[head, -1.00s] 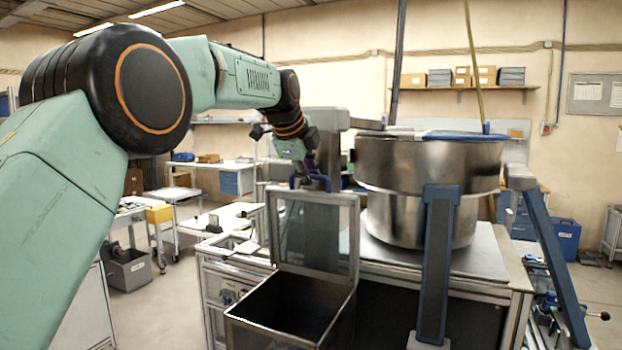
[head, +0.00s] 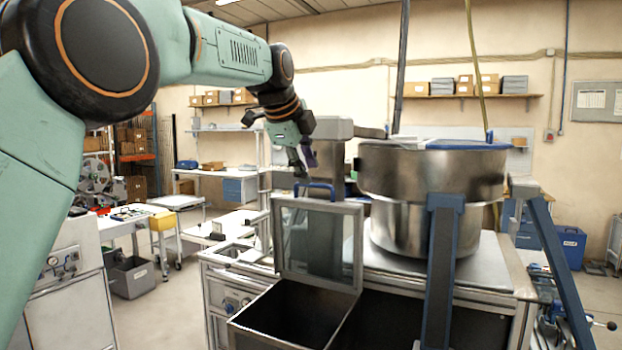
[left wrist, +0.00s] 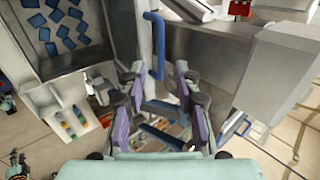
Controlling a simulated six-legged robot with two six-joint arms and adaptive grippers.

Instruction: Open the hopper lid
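The hopper (head: 262,322) is a dark, open-topped metal bin at the bottom middle of the head view. Its lid (head: 320,243), a grey frame with a clear window, stands upright at the back rim, so the bin's mouth is uncovered. A blue handle (head: 318,187) sits on the lid's top edge; it also shows in the left wrist view (left wrist: 153,46). My left gripper (head: 304,170) is just above the handle, apart from it. In the left wrist view, its purple-padded fingers (left wrist: 152,100) are spread with nothing between them. My right gripper is out of view.
A large steel drum (head: 430,180) stands on the bench right of the lid, behind a blue post (head: 440,270). A grey column (head: 330,150) rises behind my left gripper. Floor left of the bench is free near a grey bin (head: 131,277).

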